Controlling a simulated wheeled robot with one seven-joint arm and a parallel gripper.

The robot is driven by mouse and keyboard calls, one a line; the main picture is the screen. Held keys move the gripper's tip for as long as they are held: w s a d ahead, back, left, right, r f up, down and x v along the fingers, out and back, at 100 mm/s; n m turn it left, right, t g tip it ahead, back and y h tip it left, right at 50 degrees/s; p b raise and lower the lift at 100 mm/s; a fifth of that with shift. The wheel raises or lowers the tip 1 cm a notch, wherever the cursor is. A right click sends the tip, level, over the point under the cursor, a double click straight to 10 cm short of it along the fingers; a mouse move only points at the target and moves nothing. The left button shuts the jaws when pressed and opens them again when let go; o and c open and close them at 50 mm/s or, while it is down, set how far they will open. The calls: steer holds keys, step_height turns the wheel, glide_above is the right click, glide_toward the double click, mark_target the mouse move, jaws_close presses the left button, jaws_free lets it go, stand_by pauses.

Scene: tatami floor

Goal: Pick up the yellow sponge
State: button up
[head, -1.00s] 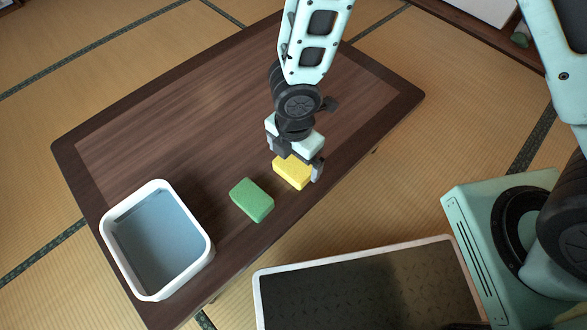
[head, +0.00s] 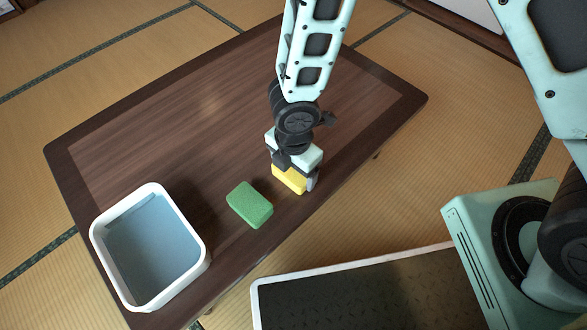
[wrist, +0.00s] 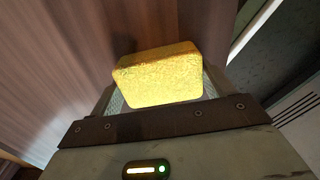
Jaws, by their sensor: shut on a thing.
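The yellow sponge (head: 289,179) is at the near edge of the low wooden table, between the fingers of my gripper (head: 296,182). In the wrist view the yellow sponge (wrist: 160,76) fills the space between the two fingers, with a finger against each side. My gripper is shut on it, pointing down. In the head view the gripper partly hides the sponge's upper side. I cannot tell whether the sponge is touching the table or slightly above it.
A green sponge (head: 250,205) lies just left of my gripper on the table (head: 190,115). A white-rimmed tub with a blue-grey inside (head: 150,248) stands at the table's left end. The back and right of the table are clear.

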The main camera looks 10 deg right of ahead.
step_height(320, 180, up, 10)
steer(key=p, duration=0.6)
steer(key=shift+o, duration=0.2)
